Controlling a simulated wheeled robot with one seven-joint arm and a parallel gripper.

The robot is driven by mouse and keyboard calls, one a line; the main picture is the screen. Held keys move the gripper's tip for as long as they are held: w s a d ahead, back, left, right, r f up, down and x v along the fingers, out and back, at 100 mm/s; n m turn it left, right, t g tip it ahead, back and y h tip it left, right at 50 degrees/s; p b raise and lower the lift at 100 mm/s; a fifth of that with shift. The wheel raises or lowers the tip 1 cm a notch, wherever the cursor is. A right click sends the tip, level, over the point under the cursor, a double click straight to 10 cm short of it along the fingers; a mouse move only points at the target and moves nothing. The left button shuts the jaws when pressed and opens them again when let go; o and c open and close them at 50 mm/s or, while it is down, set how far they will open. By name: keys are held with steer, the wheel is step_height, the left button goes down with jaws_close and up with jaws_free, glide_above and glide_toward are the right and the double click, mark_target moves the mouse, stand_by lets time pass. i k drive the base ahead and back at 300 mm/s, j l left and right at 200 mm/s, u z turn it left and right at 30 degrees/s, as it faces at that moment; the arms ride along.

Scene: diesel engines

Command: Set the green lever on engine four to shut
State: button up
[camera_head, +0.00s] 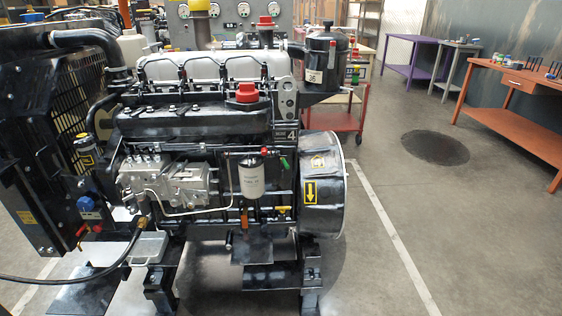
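Engine four (190,120) fills the left and middle of the head view, with a plate reading 4 (288,135) on its upper right side. The green lever (284,162) is small and sits just below that plate, right of a white filter canister (251,178). It appears to hang downward at a slant, but it is too small to tell its exact setting. A red knob (237,153) is on the pipe left of it. My gripper is not in view.
A black drum with a yellow arrow label (311,191) is right of the lever. A black hose (60,281) crosses the lower left. A red cart (345,118) stands behind. Orange (520,80) and purple (412,70) benches are at right. Floor right of the engine is clear, with a dark stain (435,147).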

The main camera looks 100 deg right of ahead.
mark_target(282, 159)
steer(key=k+l+z, duration=0.35)
steer(key=l, duration=0.2)
steer(key=k+l+z, duration=0.35)
steer(key=l, duration=0.3)
steer(key=k+l+z, duration=0.2)
steer(key=l, duration=0.15)
steer(key=l+z, duration=0.2)
steer(key=l, duration=0.15)
